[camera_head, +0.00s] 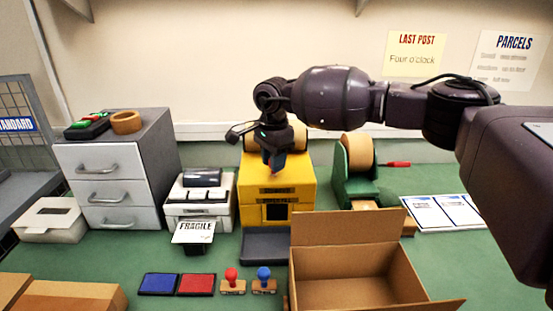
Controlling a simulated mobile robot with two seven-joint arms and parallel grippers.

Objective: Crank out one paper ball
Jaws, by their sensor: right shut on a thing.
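The yellow paper machine (296,178) stands in the middle of the green bench, with a brown paper roll (299,137) at its back. Its front has a dark square opening, and a grey tray (265,246) lies below that. The tray is empty; I see no paper ball. My left gripper is not in view.
An open cardboard box (345,228) stands in front right of the machine. A label printer (201,205) with a FRAGILE label is left of it. A green tape dispenser (357,170) is on the right. Ink pads (196,284) and stamps (232,284) lie in front.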

